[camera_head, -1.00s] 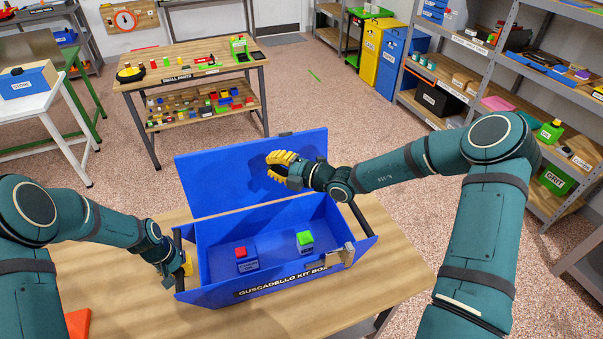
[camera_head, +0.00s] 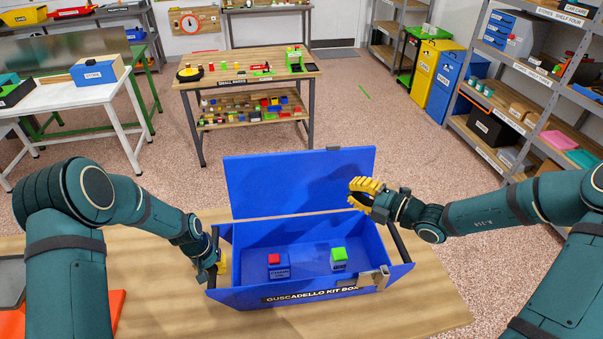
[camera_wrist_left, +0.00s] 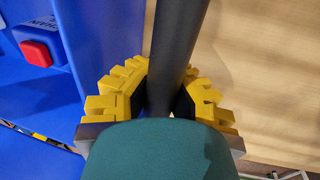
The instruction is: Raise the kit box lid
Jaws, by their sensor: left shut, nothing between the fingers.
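The blue kit box (camera_head: 250,299) stands on the wooden table. Its lid (camera_head: 270,184) stands up along the back edge, and the inside is open to view. Inside are a blue block with a red top (camera_head: 278,268) and one with a green top (camera_head: 339,257). My left gripper (camera_head: 221,263) is shut at the box's left side, by the black side handle (camera_head: 214,250). In the left wrist view its yellow fingers (camera_wrist_left: 168,103) flank the handle bar (camera_wrist_left: 174,45). My right gripper (camera_head: 364,193) is in front of the lid's right edge; its finger gap is unclear.
A metal latch (camera_head: 374,279) is on the box front. An orange item (camera_head: 100,310) lies at the table's left. Bare tabletop (camera_head: 420,308) shows right of the box. A small-parts table (camera_head: 250,77) stands behind, with shelves (camera_head: 490,140) at the right.

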